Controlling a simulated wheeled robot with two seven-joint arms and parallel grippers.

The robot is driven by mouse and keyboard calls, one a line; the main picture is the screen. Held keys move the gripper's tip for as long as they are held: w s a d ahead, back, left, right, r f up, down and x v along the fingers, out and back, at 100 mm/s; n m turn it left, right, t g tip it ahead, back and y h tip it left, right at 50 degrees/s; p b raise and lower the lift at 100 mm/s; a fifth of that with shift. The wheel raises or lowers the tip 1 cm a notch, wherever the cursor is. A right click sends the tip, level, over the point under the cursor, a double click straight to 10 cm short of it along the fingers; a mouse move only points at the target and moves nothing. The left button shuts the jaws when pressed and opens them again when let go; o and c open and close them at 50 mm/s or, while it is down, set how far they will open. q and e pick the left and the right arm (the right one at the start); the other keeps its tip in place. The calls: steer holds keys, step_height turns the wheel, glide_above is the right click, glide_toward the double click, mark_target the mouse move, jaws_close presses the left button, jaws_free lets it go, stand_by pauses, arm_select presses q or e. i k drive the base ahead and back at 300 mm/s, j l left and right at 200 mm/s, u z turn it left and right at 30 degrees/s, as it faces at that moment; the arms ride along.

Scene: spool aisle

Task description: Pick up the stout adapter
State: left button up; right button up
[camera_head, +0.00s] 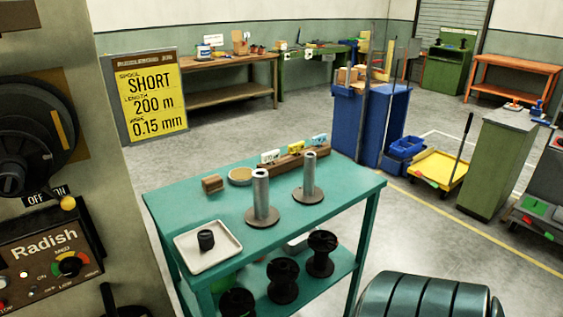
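A short, stout black cylinder (206,240), which looks like the stout adapter, stands in a shallow white tray (227,260). The tray sits at the near left corner of the teal table (165,199). Nothing touches the cylinder except the tray under it. Neither of my grippers shows in the head view.
Two silver posts on round bases, the left post (261,195) and the right post (309,174), stand right of the tray. Behind are a brown block (212,184), a round tan dish (240,176) and a card rack (295,162).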

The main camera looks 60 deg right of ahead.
mark_target(262, 216)
steer(key=z, duration=1.6)
steer(key=i+l+u, duration=0.1)
steer(key=l+u, duration=0.7)
steer(key=u, duration=0.15)
steer(key=l+u, duration=0.5)
steer(key=j, duration=0.1)
